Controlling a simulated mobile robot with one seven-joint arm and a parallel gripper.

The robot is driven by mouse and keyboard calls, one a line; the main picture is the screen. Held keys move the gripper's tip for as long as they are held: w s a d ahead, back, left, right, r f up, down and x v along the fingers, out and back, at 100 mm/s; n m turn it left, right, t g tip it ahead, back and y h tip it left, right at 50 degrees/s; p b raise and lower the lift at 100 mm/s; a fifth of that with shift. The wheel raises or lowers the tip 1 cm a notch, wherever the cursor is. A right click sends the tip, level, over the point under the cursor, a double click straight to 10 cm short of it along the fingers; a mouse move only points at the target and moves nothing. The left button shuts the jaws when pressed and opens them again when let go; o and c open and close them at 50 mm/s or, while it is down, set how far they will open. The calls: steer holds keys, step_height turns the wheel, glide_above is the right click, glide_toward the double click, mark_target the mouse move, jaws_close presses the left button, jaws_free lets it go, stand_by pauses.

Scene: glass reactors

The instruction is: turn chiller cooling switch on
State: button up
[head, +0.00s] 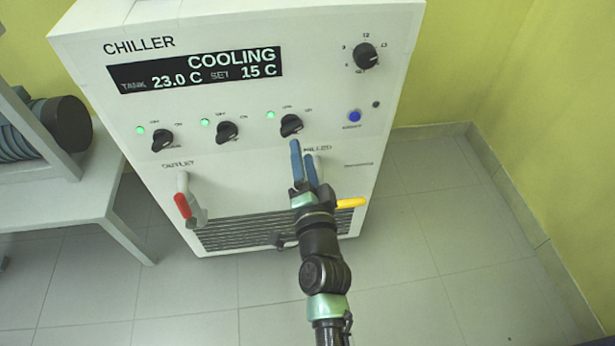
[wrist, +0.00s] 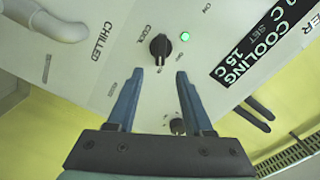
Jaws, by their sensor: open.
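The white chiller (head: 350,105) has a row of black rotary switches under its display (head: 195,69). The right-hand switch of the row (head: 291,125) has a lit green lamp (head: 270,114) beside it. In the wrist view this switch (wrist: 160,47), labelled COOL, lies just beyond my fingertips, with its green lamp (wrist: 185,36) lit. The display reads COOLING, tank 23.0 C, set 15 C. My gripper (head: 302,152) is open and empty, just below the switch; in the wrist view its blue fingers (wrist: 160,74) are apart, with no visible contact with the switch.
Two similar switches (head: 162,139) (head: 227,131) to the left also have lit green lamps. A larger dial (head: 366,56) and a blue button (head: 354,116) are to the right. A red-handled valve (head: 183,204) and a yellow handle (head: 351,203) sit lower. A bench (head: 80,195) stands left.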

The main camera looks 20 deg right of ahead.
steer(key=v, duration=0.6)
stand_by(0.4)
